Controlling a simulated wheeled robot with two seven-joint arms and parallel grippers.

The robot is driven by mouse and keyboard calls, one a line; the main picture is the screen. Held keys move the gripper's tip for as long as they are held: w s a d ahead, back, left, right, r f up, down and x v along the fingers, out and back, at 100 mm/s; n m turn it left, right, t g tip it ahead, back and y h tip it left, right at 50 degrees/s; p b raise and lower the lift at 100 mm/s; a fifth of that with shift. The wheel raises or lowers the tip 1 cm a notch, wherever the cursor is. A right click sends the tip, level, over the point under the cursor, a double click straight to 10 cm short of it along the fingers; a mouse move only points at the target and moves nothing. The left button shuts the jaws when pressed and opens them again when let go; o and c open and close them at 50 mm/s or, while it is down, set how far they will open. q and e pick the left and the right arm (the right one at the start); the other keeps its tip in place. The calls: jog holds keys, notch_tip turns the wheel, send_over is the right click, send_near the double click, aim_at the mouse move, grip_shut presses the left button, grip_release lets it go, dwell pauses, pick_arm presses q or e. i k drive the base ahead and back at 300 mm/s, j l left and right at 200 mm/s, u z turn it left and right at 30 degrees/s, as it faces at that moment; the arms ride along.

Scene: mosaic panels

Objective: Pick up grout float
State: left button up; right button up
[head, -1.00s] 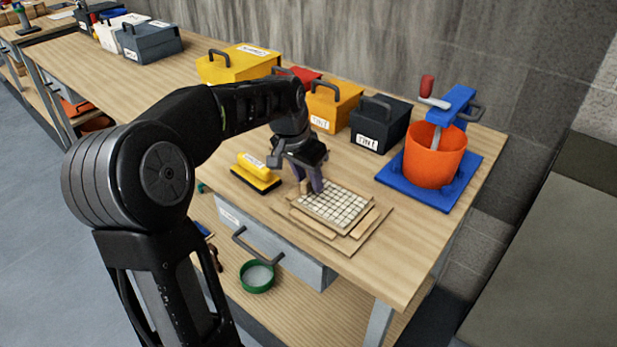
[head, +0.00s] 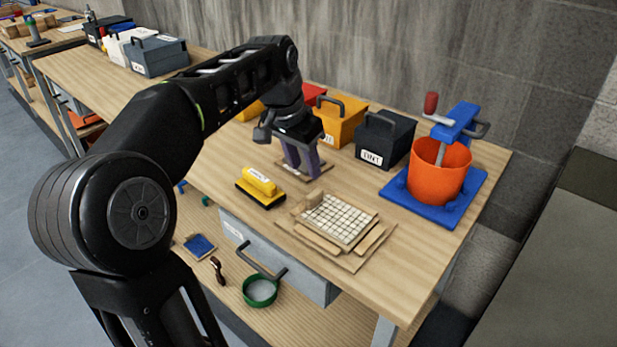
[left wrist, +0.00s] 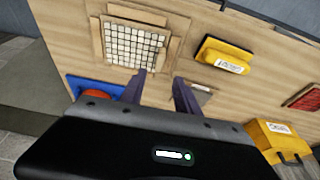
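The grout float, with a yellow handle and black base, I take to be the yellow tool (head: 260,187) lying on the bench left of the mosaic panel. It also shows in the left wrist view (left wrist: 226,56), right of my fingers. My left gripper (head: 304,174) is open and empty above the bench, behind the panel and to the right of the float, apart from it. Its two separated fingertips show in the left wrist view (left wrist: 160,77). The white-tiled mosaic panel (head: 340,220) lies on a wooden board. My right gripper is not in view.
A small flat board (head: 318,169) lies beneath my left fingers. An orange bucket (head: 440,175) stands on a blue base (head: 470,205) at the right. Yellow (head: 342,124) and dark (head: 384,143) boxes line the back. A grey drawer (head: 300,271) is below the bench top.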

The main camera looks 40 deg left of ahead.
aim_at(264, 192)
jog(key=k, duration=1)
